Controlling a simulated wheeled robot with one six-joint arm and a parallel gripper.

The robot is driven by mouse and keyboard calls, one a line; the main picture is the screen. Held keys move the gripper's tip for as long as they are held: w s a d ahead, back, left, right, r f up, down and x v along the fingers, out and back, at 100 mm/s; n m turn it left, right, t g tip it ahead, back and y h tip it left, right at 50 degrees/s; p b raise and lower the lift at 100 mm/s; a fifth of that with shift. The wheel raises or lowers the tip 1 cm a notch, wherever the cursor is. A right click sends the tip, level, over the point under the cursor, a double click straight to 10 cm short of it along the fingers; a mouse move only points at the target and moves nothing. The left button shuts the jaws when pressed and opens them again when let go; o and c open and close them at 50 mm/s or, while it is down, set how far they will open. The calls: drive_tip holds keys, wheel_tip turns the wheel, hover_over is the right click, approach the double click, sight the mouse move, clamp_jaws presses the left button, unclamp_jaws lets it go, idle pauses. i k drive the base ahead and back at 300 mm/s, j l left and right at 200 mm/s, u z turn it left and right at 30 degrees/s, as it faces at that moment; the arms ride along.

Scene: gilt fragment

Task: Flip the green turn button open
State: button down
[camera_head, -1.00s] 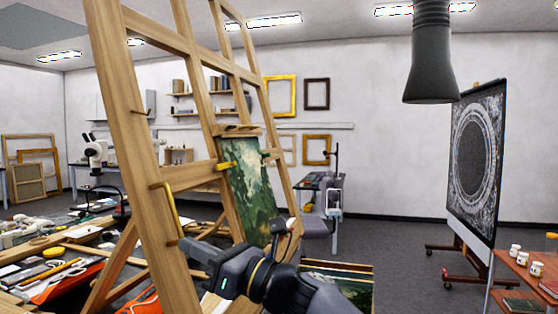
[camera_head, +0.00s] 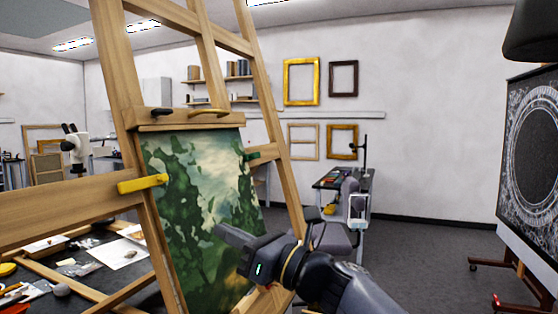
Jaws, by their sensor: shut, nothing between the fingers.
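The small green turn button (camera_head: 252,156) sits on the wooden easel frame at the painting's upper right edge. It is seen small and side-on, so its exact angle is hard to tell. The green landscape painting (camera_head: 200,205) stands upright in the frame. A yellow turn button (camera_head: 143,184) lies roughly level across its left edge. My gripper (camera_head: 222,233) is shut and empty, pointing left in front of the painting's lower right part. In the picture it is below and left of the green button, not touching it.
The wooden easel (camera_head: 262,80) has uprights and crossbars around the painting. A brass handle (camera_head: 208,112) is on the bar above it. A cluttered table (camera_head: 85,265) is at lower left. A dark round-patterned picture (camera_head: 535,150) stands at right. Grey floor (camera_head: 420,255) is open between.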

sight(248, 157)
drive_tip(key=i+l, duration=0.25)
drive_tip(key=i, duration=0.15)
drive_tip(key=i+l, duration=0.2)
drive_tip(key=i, duration=0.2)
drive_tip(key=i+l, duration=0.25)
drive_tip(key=i, duration=0.1)
